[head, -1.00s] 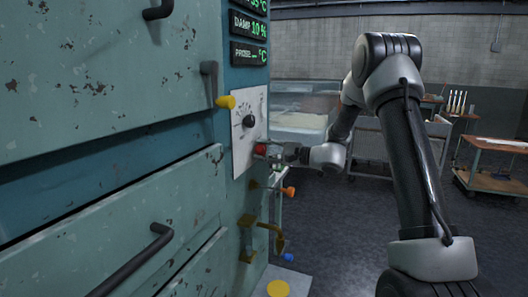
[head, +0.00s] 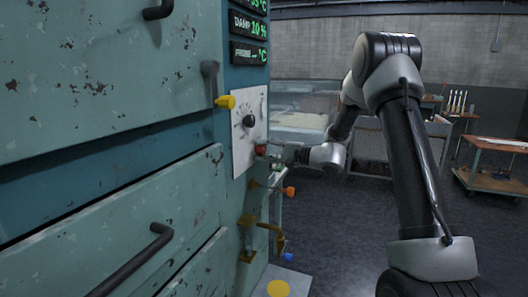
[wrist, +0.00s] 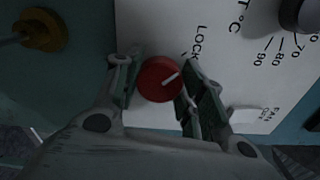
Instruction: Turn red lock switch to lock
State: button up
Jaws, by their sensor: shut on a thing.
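The red lock switch (head: 260,150) is a round red knob on the white panel of the teal cabinet. In the wrist view the red knob (wrist: 158,80) carries a white pointer line slanting up and right, roughly toward the printed word LOCK (wrist: 198,42). My gripper (head: 272,154) reaches the panel from the right. In the wrist view my gripper (wrist: 160,90) is shut on the knob, one finger on each side. The exact contact of the fingertips is hard to see.
A black dial (head: 249,121) sits just above the red knob, with a yellow knob (head: 226,102) to its upper left. An orange knob (head: 289,191), a brass handle (head: 276,236) and a blue knob (head: 287,257) are below. Carts stand behind at the right; the floor between is open.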

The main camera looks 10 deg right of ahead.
jog(key=o, duration=1)
jog(key=shift+d, duration=0.1)
jog(key=v, duration=1.2)
